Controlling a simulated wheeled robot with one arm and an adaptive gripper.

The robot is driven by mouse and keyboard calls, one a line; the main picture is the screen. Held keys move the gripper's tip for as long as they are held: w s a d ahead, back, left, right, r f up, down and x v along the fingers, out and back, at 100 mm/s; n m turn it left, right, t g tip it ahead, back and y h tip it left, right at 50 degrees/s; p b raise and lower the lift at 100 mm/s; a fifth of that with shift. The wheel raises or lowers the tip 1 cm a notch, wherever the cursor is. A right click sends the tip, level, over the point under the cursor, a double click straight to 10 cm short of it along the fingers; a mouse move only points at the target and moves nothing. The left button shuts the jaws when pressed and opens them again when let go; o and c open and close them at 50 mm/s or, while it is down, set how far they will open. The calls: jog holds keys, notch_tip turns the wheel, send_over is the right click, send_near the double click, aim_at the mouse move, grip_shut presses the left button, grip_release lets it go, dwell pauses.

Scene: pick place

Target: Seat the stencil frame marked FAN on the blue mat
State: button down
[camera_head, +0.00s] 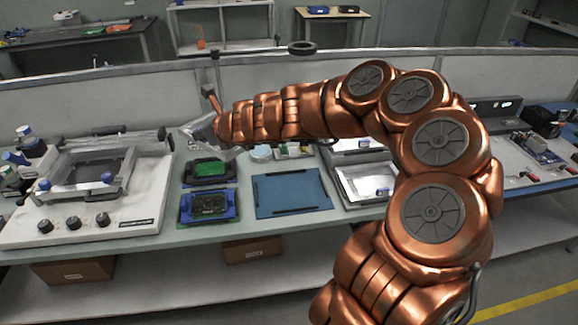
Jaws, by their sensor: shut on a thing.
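The blue mat (293,195) lies flat on the bench in the middle, with dark strips along two of its edges and nothing on it. My gripper (208,132) is at the left end of my copper arm, above the back of the bench, left of the mat and apart from it. It is shut on a pale grey, flat-looking piece that is small and partly merged with the fingers; I cannot tell its marking. A silver frame (345,190) with a shiny panel lies right of the mat, and another silver frame (345,146) lies behind it. No FAN mark is readable.
A white printer-like machine (90,230) with knobs and a raised frame stands left. A green board (208,169) and a dark board in a blue holder (208,207) lie between it and the mat. Small round items (261,153) sit behind the mat. My arm hides part of the right bench.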

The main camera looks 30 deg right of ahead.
jog(key=shift+n+y, duration=0.7)
jog(key=d, duration=0.3)
jog(key=w+d, duration=0.1)
jog(key=d, duration=0.2)
jog(key=d+f, duration=0.1)
jog(key=d, duration=0.3)
jog(key=shift+w, duration=0.35)
jog(key=d+f, duration=0.1)
jog(key=s+d+f+n+g+y, duration=0.1)
jog(key=d, duration=0.1)
jog(key=s+d+f+n+y, duration=0.1)
jog(key=d, duration=0.1)
jog(key=shift+s+d+g+p, duration=0.15)
jog(key=shift+g+p, duration=0.15)
jog(key=shift+p, duration=0.05)
jog(key=s+d+f+n+g+y, duration=0.2)
jog(key=s+f+n+g, duration=0.15)
jog(key=s, duration=0.35)
jog(key=s+d+f+n+g+y, duration=0.25)
jog(key=s+f, duration=0.25)
jog(key=s, duration=0.3)
jog(key=shift+t, duration=0.5)
jog(key=shift+w+a+f+b, duration=0.1)
jog(key=shift+f+b, duration=0.65)
jog(key=shift+f, duration=0.45)
jog(key=shift+w+f+b, duration=0.1)
jog(key=shift+f+b, duration=0.6)
jog(key=shift+f, duration=1.3)
jog(key=shift+s, duration=0.1)
jog(key=shift+f, duration=0.8)
